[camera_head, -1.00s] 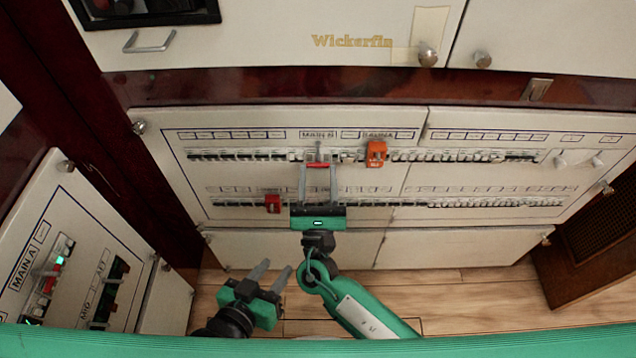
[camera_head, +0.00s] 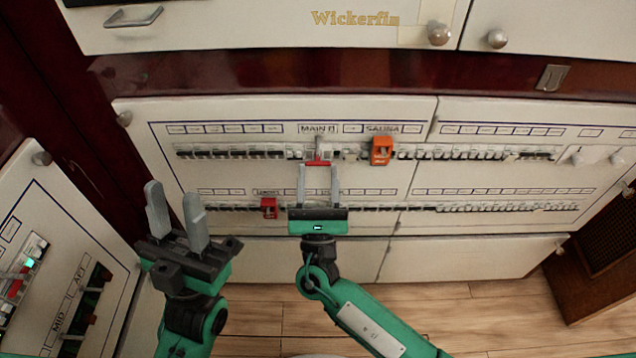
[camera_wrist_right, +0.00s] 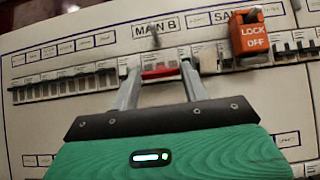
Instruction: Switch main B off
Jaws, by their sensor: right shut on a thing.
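The main B breaker, with a red handle (camera_head: 318,162), sits in the upper breaker row under the label "MAIN B" (camera_head: 318,128). The red handle also shows in the right wrist view (camera_wrist_right: 161,71), between the fingertips. My right gripper (camera_head: 318,170) reaches up to it with its two fingers on either side, shut on the handle. In the right wrist view my right gripper (camera_wrist_right: 162,80) spans the red bar; the contact at the tips is partly hidden. My left gripper (camera_head: 178,212) is open and empty in front of the panel's lower left.
An orange lockout (camera_head: 381,151), reading "LOCK OFF" in the wrist view, sits right of main B under "SAUNA". A red cover (camera_head: 269,208) is on the lower row. A side panel (camera_head: 60,220) with more breakers stands at left. The wooden floor below is clear.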

